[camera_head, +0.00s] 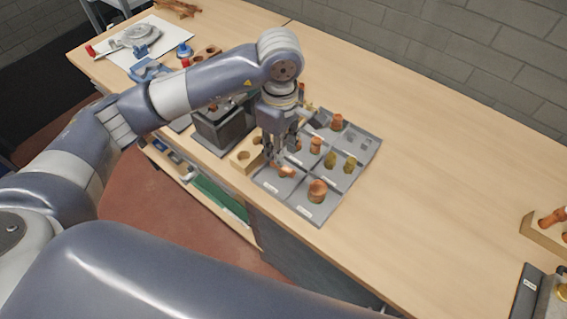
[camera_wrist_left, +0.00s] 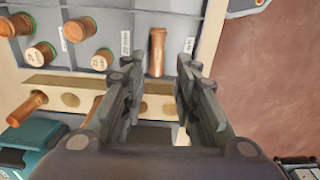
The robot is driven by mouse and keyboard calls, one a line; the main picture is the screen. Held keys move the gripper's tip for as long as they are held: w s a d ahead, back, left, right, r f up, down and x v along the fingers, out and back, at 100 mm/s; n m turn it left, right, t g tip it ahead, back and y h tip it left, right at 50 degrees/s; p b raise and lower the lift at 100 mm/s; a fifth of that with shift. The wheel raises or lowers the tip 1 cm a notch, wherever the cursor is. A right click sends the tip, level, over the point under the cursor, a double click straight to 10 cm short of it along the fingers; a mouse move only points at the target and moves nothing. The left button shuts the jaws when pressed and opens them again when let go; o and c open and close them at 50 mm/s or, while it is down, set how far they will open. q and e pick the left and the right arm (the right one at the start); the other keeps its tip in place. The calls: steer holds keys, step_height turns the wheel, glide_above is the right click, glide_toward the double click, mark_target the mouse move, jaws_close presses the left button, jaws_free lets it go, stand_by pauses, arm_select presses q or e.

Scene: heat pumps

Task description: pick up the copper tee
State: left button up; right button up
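A copper fitting (camera_head: 286,171) lies in the near-left compartment of the grey divided tray (camera_head: 310,211). It looks like the copper tee, but its branch is not clear. In the left wrist view the fitting (camera_wrist_left: 157,50) lies lengthwise in its compartment, beside a white label, just past the fingertips and between their lines. My left gripper (camera_head: 279,158) points down over that compartment. In the left wrist view its fingers (camera_wrist_left: 160,68) are apart with nothing between them. My right gripper is not in view.
Other tray compartments hold several copper and brass fittings, including a copper cap (camera_head: 317,191). A wooden block with holes (camera_head: 246,155) stands against the tray's left side, near a dark box-like fixture (camera_head: 222,130).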

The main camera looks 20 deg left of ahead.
mark_target(283, 170)
arm_select(q)
step_height(283, 170, down, 3)
steer(key=f+p, duration=0.3)
steer(key=f, duration=0.1)
steer(key=shift+d, duration=0.25)
steer(key=shift+w+f, duration=0.1)
steer(key=shift+f, duration=0.6)
jaws_close()
